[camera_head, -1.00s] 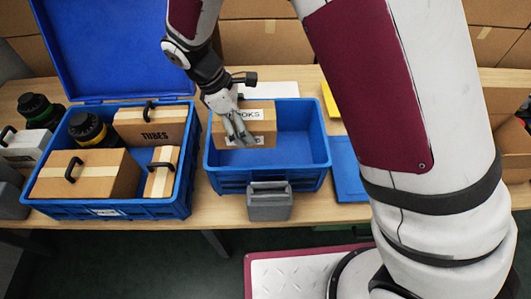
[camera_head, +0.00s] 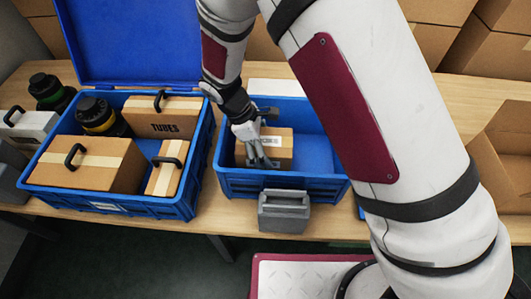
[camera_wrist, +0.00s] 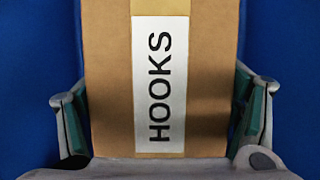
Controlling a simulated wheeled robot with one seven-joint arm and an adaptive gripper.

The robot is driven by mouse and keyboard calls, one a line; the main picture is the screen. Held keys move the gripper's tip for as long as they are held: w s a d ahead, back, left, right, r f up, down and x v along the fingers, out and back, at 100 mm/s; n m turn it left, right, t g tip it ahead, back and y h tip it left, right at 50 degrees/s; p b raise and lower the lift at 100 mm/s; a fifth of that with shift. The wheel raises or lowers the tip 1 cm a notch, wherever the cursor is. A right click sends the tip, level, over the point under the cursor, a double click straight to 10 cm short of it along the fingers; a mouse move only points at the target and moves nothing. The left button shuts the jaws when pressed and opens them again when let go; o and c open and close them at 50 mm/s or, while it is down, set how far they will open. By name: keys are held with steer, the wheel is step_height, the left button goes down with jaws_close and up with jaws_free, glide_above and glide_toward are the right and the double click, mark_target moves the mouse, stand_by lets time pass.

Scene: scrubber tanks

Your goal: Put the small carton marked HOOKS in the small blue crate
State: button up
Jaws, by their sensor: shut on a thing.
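The small brown carton marked HOOKS (camera_head: 284,152) is inside the left part of the small blue crate (camera_head: 322,186), with its top at about rim height in the head view. I cannot tell whether its underside touches the crate floor. My gripper (camera_head: 264,163) is shut on the carton. In the wrist view, the carton (camera_wrist: 105,80) stands between my two fingers with its white HOOKS label facing the camera and blue crate surface on both sides. My gripper hides part of the carton in the head view.
A larger blue crate (camera_head: 115,202) with its lid up stands left, holding a TUBES carton (camera_head: 165,117), other handled cartons and a yellow-banded black container. A grey box (camera_head: 284,213) is at the small crate's front. The small crate's right part is empty.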

steer(key=shift+f, duration=1.65)
steer(key=shift+f, duration=0.1)
steer(key=o, duration=1.2)
steer(key=shift+o, duration=0.2)
